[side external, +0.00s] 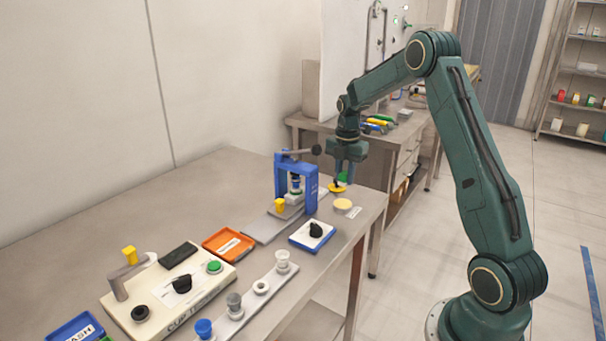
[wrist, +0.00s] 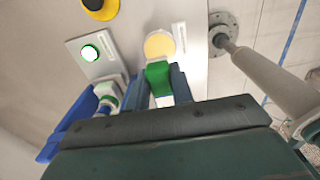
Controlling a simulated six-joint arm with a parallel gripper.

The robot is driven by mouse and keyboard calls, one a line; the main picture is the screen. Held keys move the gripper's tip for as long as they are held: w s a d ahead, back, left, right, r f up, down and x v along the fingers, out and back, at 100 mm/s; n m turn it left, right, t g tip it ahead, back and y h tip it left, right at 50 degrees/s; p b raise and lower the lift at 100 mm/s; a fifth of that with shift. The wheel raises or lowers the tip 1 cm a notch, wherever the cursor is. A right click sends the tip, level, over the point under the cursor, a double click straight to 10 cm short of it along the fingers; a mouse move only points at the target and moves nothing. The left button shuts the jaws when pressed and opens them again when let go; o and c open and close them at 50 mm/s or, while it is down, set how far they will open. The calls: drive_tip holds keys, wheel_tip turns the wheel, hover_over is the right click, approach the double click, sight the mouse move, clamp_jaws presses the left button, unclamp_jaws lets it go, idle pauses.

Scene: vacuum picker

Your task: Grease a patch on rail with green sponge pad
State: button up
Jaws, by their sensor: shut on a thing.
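My gripper (side external: 345,160) points down near the far right part of the table. It is shut on a green block, the sponge pad (wrist: 158,78), which shows between the fingers in the wrist view. In the side view a bit of green (side external: 343,177) shows at the fingertips, right above a yellow disc (side external: 337,188); I cannot tell if they touch. A pale cream round pad (side external: 343,204) lies in front, also in the wrist view (wrist: 159,45). A grey strip (side external: 264,229), perhaps the rail, runs under the blue press frame (side external: 311,190).
The blue frame stands close left of my gripper. A small plate with a black knob (side external: 315,231), an orange tray (side external: 229,244), a control box (side external: 150,290) and a strip of cups (side external: 232,312) stand nearer. The table edge is close on the right.

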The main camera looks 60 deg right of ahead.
sight(343, 204)
drive_tip(key=shift+f, duration=0.1)
drive_tip(key=shift+f, duration=2.85)
drive_tip(key=shift+f, duration=0.65)
idle(0.8)
drive_tip(key=shift+r, duration=0.15)
drive_tip(key=shift+r, duration=3.45)
drive_tip(key=shift+a, duration=0.1)
